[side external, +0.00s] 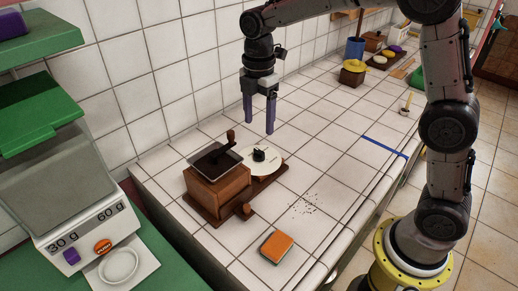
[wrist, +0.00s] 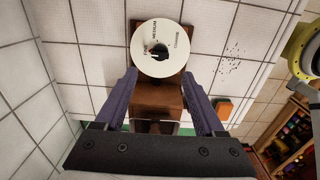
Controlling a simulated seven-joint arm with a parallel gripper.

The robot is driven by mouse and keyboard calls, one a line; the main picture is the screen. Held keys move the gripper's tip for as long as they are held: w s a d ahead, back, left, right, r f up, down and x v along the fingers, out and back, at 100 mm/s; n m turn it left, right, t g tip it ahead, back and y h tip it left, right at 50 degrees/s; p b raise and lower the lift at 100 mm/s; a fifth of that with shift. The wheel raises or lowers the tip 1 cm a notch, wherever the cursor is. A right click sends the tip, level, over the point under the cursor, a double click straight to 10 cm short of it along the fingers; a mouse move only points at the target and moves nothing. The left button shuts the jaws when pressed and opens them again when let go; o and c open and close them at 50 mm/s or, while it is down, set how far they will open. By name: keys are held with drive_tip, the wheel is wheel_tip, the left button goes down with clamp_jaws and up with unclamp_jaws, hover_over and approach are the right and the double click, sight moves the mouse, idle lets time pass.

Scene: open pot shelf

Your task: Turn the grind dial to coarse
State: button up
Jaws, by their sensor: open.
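The grind dial (side external: 270,166) is a white disc with a black knob (side external: 259,154) at its centre, on a brown wooden base beside the grinder (side external: 217,187). In the wrist view the dial (wrist: 156,32) lies just beyond the fingertips. It carries small printed words; one looks like MEDIUM, the others are hard to read. A pale mark on the knob (wrist: 160,47) seems to point left. My gripper (side external: 259,127) is open and empty, pointing down, above the counter and apart from the dial. It also shows in the wrist view (wrist: 159,74), with purple fingers spread.
An orange sponge (side external: 277,247) and scattered dark grounds (side external: 304,203) lie on the tiled counter (side external: 335,180). The grinder's crank (side external: 230,138) sticks up near the dial. A scale (side external: 95,240) stands at the left. A blue strip (side external: 384,146) crosses the counter at the right.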

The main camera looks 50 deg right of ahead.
sight(259, 151)
wheel_tip(259, 151, down, 10)
drive_tip(key=shift+r, duration=0.1)
idle(0.4)
clamp_jaws()
